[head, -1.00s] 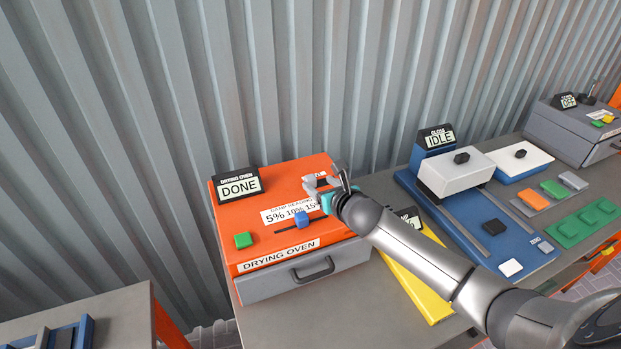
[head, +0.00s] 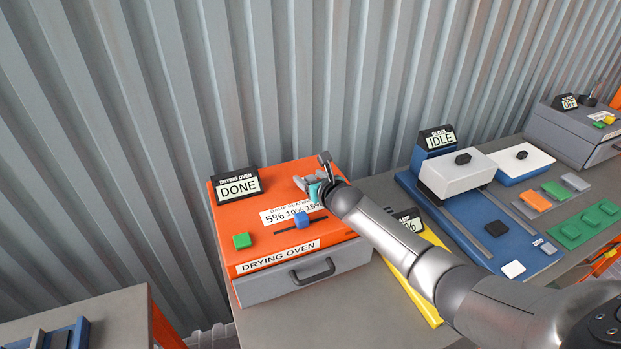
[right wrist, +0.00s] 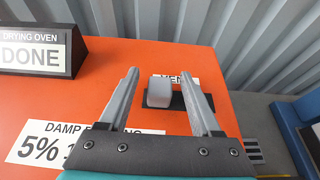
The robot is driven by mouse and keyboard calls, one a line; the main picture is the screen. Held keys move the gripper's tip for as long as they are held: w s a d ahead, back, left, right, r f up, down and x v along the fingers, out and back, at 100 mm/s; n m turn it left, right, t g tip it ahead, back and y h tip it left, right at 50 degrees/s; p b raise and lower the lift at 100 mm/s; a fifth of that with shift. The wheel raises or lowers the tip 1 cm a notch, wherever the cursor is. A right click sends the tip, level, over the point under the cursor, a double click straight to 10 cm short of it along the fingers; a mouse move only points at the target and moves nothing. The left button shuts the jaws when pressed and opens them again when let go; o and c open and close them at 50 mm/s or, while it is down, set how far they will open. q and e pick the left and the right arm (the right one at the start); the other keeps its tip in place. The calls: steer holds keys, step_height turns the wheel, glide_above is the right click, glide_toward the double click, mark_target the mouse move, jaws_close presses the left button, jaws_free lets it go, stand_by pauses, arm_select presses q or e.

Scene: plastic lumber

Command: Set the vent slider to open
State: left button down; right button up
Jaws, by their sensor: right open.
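The vent slider has a light grey knob (right wrist: 159,91) on a short dark track (right wrist: 180,101) on the orange top of the drying oven (head: 290,256). In the right wrist view the knob is toward the left end of the visible track. A "VENT" label behind it is partly hidden. My right gripper (head: 312,171) is over the back right of the oven top. In the right wrist view its open fingers (right wrist: 158,72) appear on either side of the knob; contact cannot be told. In the head view the gripper hides the slider. My left gripper is not in view.
The oven top also holds a blue slider knob (head: 302,220) by the damp reading label, a green button (head: 242,240) and a "DONE" display (head: 237,186). A yellow device (head: 420,290) and a blue gloss device (head: 500,255) stand to the right. A corrugated wall is behind.

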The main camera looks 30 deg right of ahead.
jaws_close()
stand_by(0.4)
stand_by(0.9)
